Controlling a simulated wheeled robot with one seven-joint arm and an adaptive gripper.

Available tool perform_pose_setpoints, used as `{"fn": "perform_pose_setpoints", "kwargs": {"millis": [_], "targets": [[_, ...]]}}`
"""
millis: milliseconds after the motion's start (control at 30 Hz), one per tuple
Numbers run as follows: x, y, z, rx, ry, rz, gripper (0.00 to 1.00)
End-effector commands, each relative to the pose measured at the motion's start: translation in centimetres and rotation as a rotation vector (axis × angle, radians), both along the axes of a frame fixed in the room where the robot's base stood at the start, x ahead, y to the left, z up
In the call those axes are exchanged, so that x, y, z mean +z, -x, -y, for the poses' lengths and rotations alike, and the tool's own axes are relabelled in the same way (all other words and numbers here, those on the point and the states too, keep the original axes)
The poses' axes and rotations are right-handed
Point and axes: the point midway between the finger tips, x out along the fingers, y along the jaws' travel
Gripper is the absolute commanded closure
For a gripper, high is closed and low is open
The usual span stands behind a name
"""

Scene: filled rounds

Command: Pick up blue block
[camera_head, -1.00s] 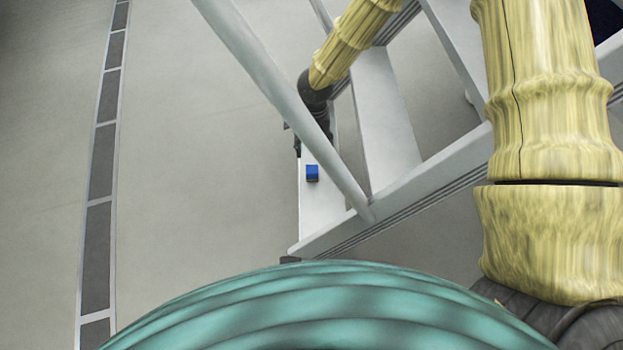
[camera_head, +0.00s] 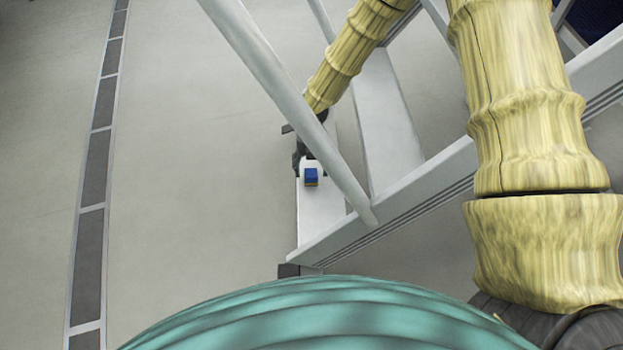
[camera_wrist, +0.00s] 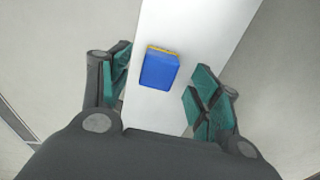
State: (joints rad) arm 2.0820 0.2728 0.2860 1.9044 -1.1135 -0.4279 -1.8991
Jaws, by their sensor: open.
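The blue block (camera_head: 311,175) sits on a white step (camera_head: 318,214) of a stair-like structure, near the step's left end in the head view. In the wrist view the blue block (camera_wrist: 160,70) shows a blue face and a thin yellow edge at its far side. My gripper (camera_wrist: 157,87) is open, with one green-padded finger on each side of the block and a gap on both sides. The block lies between and slightly ahead of the fingertips. In the head view my gripper (camera_head: 310,160) is partly hidden behind a grey rail, just behind the block.
A grey diagonal rail (camera_head: 290,105) crosses in front of my arm. A second white step (camera_head: 388,125) lies to the right. A white side beam (camera_head: 420,185) borders the steps. Open grey floor (camera_head: 195,150) lies to the left, with a dark striped line.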

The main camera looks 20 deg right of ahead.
Motion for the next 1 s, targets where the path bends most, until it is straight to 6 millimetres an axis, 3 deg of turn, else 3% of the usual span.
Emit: {"fn": "perform_pose_setpoints", "kwargs": {"millis": [200, 500, 567, 800, 1000], "targets": [[-3.1, 0.1, -0.1, 0.0, 0.001, 0.0, 0.38], [-3.5, 0.1, -0.1, -0.001, 0.0, 0.001, 0.38], [-3.5, 0.1, -0.1, -0.001, 0.0, 0.001, 0.45], [-3.5, 0.1, -0.1, -0.001, 0.0, 0.001, 0.87], [-3.5, 0.1, -0.1, -0.001, 0.0, 0.001, 0.88]]}}
